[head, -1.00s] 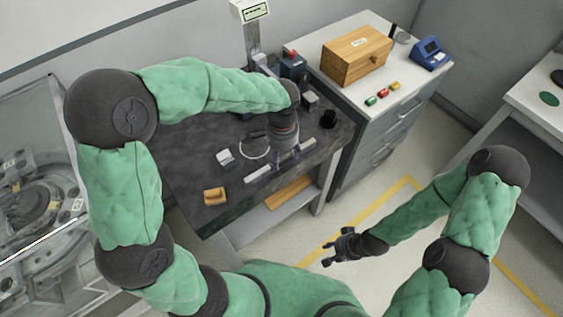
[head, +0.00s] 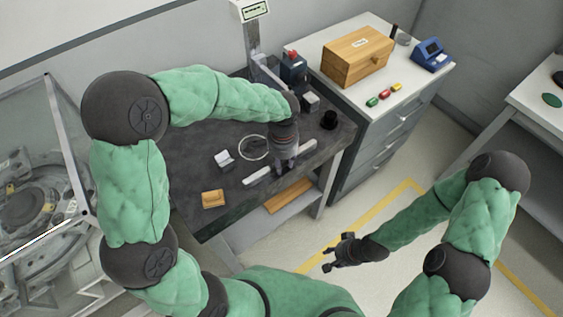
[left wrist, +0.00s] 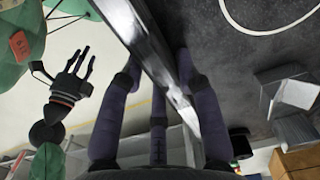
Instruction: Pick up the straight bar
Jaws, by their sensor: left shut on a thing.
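The straight bar (head: 258,176) is a pale metal bar near the front edge of the dark workbench. My left gripper (head: 284,167) comes down on it from above and is shut on its middle part, hiding that stretch in the head view. In the left wrist view the bar (left wrist: 160,60) runs lengthwise between the dark fingers. I cannot tell whether the bar is clear of the bench top. My right gripper (head: 338,256) is open and empty over the floor. It also shows in the left wrist view (left wrist: 75,70) with its fingers apart.
On the bench (head: 225,215) are a yellow-brown block (head: 212,199), a small grey-white part (head: 224,159), a white ring (head: 253,147) and a black cup (head: 329,120). A drawer cabinet (head: 376,140) with a wooden box (head: 357,58) stands right. Floor is open in front of it.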

